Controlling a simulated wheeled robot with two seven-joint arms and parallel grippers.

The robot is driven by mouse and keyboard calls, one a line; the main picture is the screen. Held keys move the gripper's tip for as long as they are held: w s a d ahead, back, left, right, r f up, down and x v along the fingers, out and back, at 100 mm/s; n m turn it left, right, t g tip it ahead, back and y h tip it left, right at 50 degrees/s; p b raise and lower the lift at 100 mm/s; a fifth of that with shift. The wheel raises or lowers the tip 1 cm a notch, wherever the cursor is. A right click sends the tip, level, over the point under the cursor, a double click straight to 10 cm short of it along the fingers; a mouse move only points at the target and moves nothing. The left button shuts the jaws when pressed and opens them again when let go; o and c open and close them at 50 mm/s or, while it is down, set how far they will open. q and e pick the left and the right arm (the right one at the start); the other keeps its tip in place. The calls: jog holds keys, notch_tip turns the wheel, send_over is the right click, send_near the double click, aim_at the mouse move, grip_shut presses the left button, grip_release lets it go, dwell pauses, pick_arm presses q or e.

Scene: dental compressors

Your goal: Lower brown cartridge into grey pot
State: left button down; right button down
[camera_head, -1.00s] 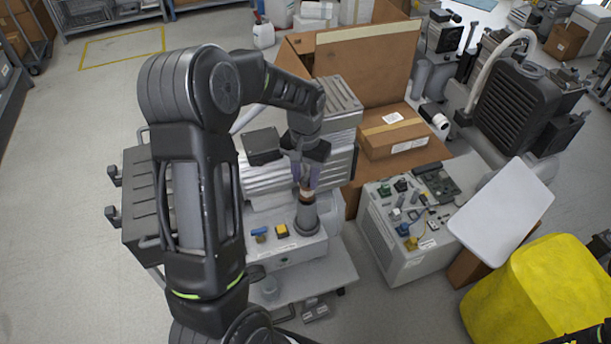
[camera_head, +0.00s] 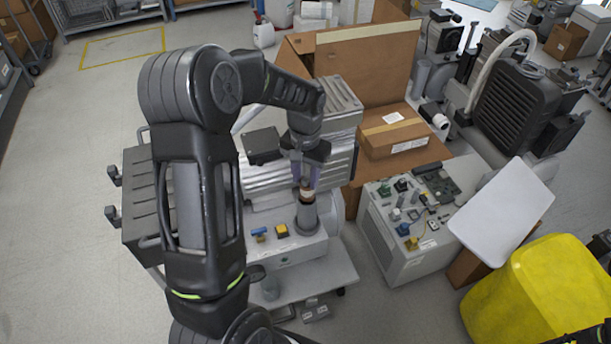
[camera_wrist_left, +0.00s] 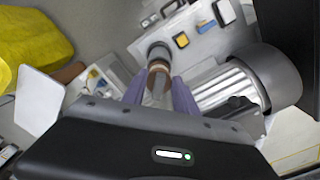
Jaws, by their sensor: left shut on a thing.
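The brown cartridge (camera_head: 306,193) hangs upright below my left gripper (camera_head: 306,178), whose fingers are shut on its upper part. The grey pot (camera_head: 307,219) stands on the light grey top of the compressor unit, directly beneath the cartridge. The cartridge's lower end meets the pot's mouth; how deep it sits inside is hidden. In the left wrist view, the cartridge (camera_wrist_left: 158,72) shows between the purple fingers, with the grey pot (camera_wrist_left: 158,50) right beyond it.
Blue (camera_head: 259,233) and yellow (camera_head: 282,230) switches sit left of the pot. A ribbed grey compressor body (camera_head: 272,178) stands just behind. A grey control box (camera_head: 395,245) stands to the right, with an open cardboard box (camera_head: 365,60) behind.

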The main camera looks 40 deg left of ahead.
aim_at(305, 192)
pick_arm(q)
jog(key=shift+f, duration=0.15)
jog(key=shift+f+b, duration=2.3)
jog(key=shift+f, duration=0.8)
jog(key=c, duration=0.9)
grip_release()
notch_tip(305, 192, up, 8)
jog(key=shift+f, duration=0.1)
